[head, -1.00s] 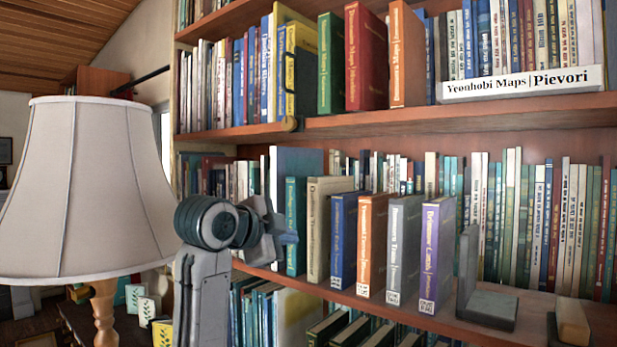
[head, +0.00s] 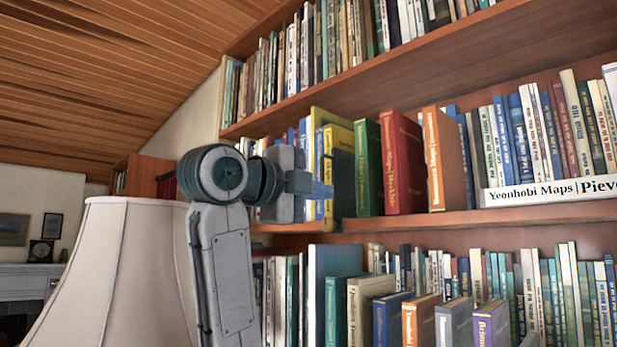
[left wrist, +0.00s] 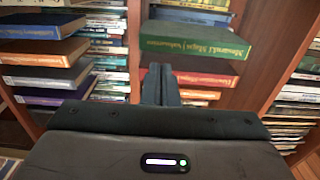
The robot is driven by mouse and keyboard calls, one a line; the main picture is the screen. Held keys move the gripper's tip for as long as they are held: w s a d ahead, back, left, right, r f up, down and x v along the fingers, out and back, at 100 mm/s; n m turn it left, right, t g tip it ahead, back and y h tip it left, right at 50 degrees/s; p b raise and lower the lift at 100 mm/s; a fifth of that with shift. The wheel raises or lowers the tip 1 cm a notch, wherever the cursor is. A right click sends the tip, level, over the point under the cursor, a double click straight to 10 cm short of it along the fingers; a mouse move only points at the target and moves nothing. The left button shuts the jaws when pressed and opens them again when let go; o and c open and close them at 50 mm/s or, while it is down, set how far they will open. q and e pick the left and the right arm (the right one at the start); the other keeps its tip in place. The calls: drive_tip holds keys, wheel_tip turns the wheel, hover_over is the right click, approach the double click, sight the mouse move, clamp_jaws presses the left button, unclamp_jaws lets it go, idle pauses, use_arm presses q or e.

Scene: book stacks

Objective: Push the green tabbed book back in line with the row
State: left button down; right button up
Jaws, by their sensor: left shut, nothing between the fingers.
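A green book (head: 369,168) with gold lettering stands upright on the middle shelf, between a yellow book (head: 338,170) and a red book (head: 402,163). In the left wrist view the green book (left wrist: 195,40) lies sideways in the picture, just beyond the fingertips. I cannot make out a tab on it. My left gripper (head: 325,189) is shut and empty, left of the green book, in front of the yellow and blue books. Its closed fingers also show in the left wrist view (left wrist: 161,82). I cannot tell whether they touch anything. My right gripper is out of view.
An orange book (head: 447,160) and a white label strip (head: 535,193) are further right on the shelf. Books with wide spines, such as a teal one (head: 340,308), stand forward on the shelf below. A lampshade (head: 105,275) stands close at the left.

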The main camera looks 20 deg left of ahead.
sight(362, 198)
use_arm(q)
drive_tip(key=p+x, duration=0.4)
drive_tip(key=x, duration=0.3)
drive_tip(key=shift+w+d+r+p, duration=0.1)
drive_tip(key=shift+w+p, duration=0.2)
drive_tip(key=shift+w, duration=0.05)
drive_tip(key=shift+w+d+p, duration=0.2)
drive_tip(key=shift+w+p, duration=0.15)
drive_tip(key=shift+w, duration=0.2)
